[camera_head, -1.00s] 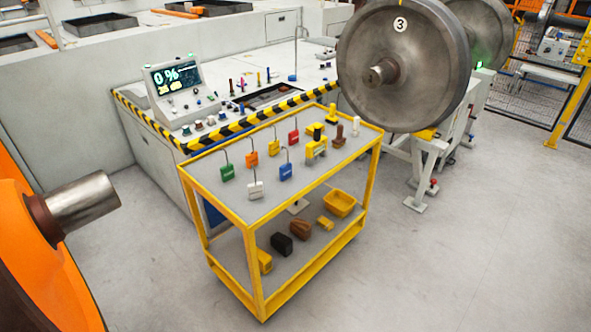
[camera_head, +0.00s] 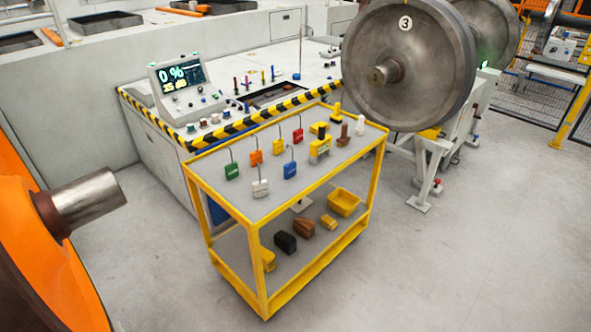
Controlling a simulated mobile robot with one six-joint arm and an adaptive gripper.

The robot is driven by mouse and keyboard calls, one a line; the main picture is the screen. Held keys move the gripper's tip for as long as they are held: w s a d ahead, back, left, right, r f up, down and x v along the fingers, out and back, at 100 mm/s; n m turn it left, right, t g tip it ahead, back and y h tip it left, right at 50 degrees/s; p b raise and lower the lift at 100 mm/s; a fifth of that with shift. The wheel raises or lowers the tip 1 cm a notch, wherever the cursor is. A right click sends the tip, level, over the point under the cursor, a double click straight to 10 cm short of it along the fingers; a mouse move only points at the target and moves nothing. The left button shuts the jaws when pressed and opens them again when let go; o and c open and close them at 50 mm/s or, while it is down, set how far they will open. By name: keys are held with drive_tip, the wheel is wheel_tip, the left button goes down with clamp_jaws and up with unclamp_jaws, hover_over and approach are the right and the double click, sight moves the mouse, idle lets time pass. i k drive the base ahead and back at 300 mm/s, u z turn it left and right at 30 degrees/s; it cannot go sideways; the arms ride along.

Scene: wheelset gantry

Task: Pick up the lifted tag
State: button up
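Several coloured tags with thin wire hooks stand on the top shelf of a yellow cart (camera_head: 375,160). They are a green tag (camera_head: 232,171), an orange tag (camera_head: 256,158), a red tag (camera_head: 298,137), a white tag (camera_head: 260,188) and a blue tag (camera_head: 290,170). Their hooks point upward. The lettering on them is too small to read, so I cannot tell which one is the lifted tag. My gripper is not in view.
Yellow tools (camera_head: 320,148) and a brown stamp-like piece (camera_head: 342,135) share the top shelf. A yellow bin (camera_head: 344,202) and blocks lie below. A console (camera_head: 180,90) stands behind, a large wheel (camera_head: 402,65) at right, an orange wheel (camera_head: 30,245) at left. The front-right floor is clear.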

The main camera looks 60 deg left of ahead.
sight(289, 168)
drive_tip(key=z, duration=0.1)
drive_tip(key=k, duration=1.6)
drive_tip(key=u, duration=1.6)
drive_tip(key=i, duration=1)
drive_tip(key=u, duration=0.05)
